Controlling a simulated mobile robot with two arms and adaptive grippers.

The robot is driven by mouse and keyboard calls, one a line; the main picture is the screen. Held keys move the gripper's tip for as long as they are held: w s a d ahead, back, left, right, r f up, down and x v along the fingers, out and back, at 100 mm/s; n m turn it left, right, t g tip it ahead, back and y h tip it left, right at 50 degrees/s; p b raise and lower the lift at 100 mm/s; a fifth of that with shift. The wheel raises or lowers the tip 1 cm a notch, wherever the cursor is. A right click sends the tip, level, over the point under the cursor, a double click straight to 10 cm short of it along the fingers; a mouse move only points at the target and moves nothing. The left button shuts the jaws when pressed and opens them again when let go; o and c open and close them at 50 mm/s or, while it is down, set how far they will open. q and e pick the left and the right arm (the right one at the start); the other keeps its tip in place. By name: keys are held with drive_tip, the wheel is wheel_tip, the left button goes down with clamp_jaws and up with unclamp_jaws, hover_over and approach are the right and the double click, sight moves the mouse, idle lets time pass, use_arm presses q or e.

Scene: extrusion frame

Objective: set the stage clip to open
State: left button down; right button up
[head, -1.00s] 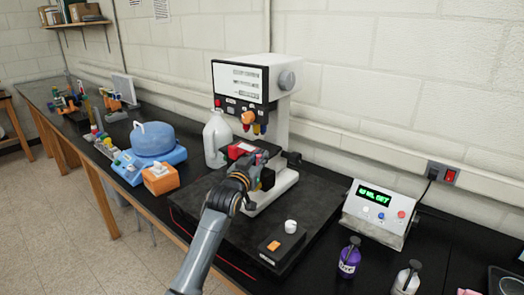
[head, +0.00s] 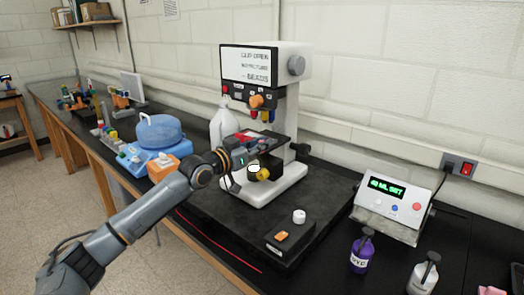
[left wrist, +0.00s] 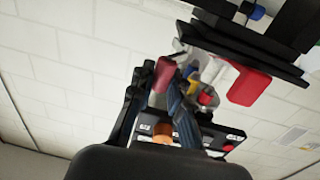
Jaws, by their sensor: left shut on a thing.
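The microscope (head: 295,100) stands on a black mat, and its screen (head: 249,64) appears to read "CLIP OPEN" on its top line. The stage clip (head: 244,137) shows as a red part on the dark stage. My left gripper (head: 238,157) reaches in from the left at the stage's front left edge. In the left wrist view, the left fingers (left wrist: 165,93) are close together around a small red piece (left wrist: 165,72), which looks like part of the clip. A second red block (left wrist: 248,87) is beside the black stage there. The exact grip is partly hidden. My right gripper is out of view.
A white jug (head: 222,124) stands behind the stage. A blue-lidded device (head: 157,137) and an orange box (head: 163,168) are left of the mat. A small black box (head: 291,238), a display unit (head: 392,205) and bottles (head: 361,250) are at the right.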

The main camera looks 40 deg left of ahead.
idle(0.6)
use_arm(q)
drive_tip(key=c, duration=1.3)
unclamp_jaws()
drive_tip(key=shift+o, duration=0.2)
drive_tip(key=shift+s+a, duration=0.1)
drive_tip(key=shift+s, duration=0.05)
drive_tip(key=s+a, duration=0.1)
drive_tip(key=s, duration=1)
drive_tip(key=shift+s+a, duration=0.25)
drive_tip(key=shift+a, duration=0.15)
